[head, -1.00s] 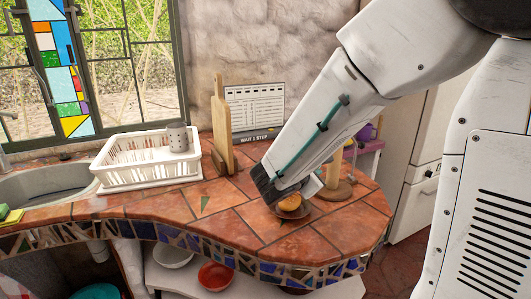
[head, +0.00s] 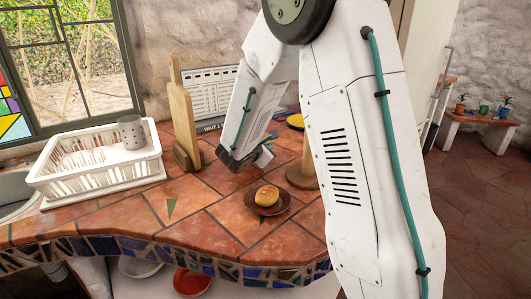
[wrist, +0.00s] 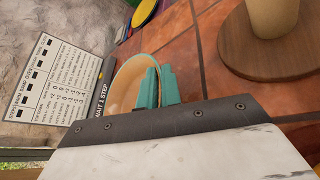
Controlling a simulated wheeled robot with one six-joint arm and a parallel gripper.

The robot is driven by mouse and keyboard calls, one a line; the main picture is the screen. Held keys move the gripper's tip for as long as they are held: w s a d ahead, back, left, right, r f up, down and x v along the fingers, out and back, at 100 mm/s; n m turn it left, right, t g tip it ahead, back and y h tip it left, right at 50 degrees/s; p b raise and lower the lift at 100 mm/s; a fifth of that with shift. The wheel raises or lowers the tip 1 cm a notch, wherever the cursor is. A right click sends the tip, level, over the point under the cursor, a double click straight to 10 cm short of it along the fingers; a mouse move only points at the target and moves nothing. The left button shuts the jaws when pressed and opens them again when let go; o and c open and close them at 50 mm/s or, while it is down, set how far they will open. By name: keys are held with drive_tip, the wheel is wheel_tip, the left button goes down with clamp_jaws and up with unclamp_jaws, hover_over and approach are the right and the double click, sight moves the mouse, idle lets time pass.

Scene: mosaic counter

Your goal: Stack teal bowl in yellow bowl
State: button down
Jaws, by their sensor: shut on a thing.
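My gripper (wrist: 159,87) is shut on the rim of a bowl with a tan inside (wrist: 127,92); the two teal fingertips sit either side of the rim. In the head view, my gripper (head: 262,157) is low over the back of the counter, right of the wooden boards. A yellow round thing (head: 296,121) lies behind it, partly hidden by my arm; it also shows at the top of the wrist view (wrist: 142,12). I cannot tell whether it is a bowl.
A bun (head: 267,196) on a brown saucer (head: 250,199) is near the front edge. A round wooden base with a post (head: 302,176) stands to its right. Wooden boards (head: 184,125), a printed sign (head: 209,90) and a white dish rack (head: 100,178) are left. A red bowl (head: 192,282) is below.

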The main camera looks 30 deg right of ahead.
drive_tip(key=shift+w+d+f, duration=0.1)
drive_tip(key=shift+w+d, duration=0.25)
drive_tip(key=shift+w, duration=0.3)
drive_tip(key=shift+w+d+f, duration=0.1)
drive_tip(key=shift+w+d, duration=0.2)
drive_tip(key=shift+w, duration=0.3)
wheel_tip(320, 180, down, 3)
drive_tip(key=shift+f, duration=0.2)
drive_tip(key=c, duration=1.6)
unclamp_jaws()
drive_tip(key=shift+r, duration=0.1)
